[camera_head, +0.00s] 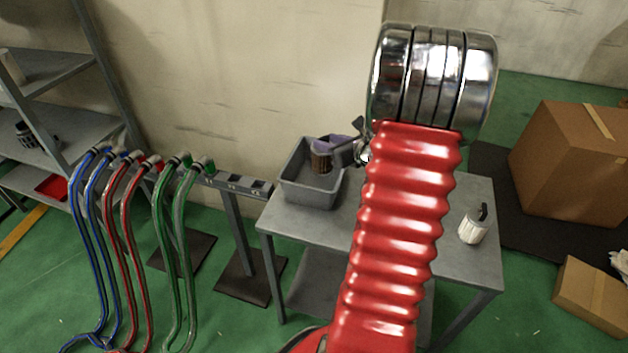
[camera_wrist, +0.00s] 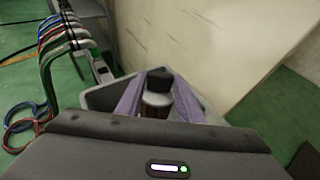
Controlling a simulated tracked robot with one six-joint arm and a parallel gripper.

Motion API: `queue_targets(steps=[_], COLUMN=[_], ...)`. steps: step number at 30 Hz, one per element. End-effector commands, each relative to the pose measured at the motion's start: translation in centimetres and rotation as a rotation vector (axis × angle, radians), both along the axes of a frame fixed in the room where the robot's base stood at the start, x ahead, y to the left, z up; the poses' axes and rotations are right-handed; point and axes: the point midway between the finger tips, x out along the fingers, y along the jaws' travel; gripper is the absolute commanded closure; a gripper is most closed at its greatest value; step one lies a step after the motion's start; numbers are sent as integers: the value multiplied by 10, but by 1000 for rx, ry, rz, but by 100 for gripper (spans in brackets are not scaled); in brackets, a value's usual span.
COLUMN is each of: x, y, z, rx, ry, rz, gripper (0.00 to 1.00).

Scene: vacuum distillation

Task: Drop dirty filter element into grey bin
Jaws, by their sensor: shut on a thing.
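The grey bin (camera_head: 296,187) stands on the left part of a grey metal table. The dirty filter element (camera_head: 321,160) is brown with a dark top and is held upright over the bin. My gripper (camera_head: 338,146) is shut on it. In the wrist view, the purple fingers of my gripper (camera_wrist: 157,98) clasp the filter element (camera_wrist: 156,109) from both sides, and the bin's rim (camera_wrist: 98,97) shows around them. My red arm hides part of the table. I cannot tell how far the filter reaches below the bin's rim.
A white filter (camera_head: 474,224) with a black top stands on the right of the table (camera_head: 473,265). Blue, red and green hoses (camera_head: 170,215) hang from a rack at left. Shelves (camera_head: 40,135) stand far left. Cardboard boxes (camera_head: 570,165) sit on the floor at right.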

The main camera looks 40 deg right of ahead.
Motion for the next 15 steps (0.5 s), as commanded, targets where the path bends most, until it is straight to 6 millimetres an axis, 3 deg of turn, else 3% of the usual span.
queue_targets(steps=[10, 15], x=[0, 0], y=[0, 0], z=[0, 0], rx=[0, 0], ry=[0, 0], rz=[0, 0], gripper=[44, 44])
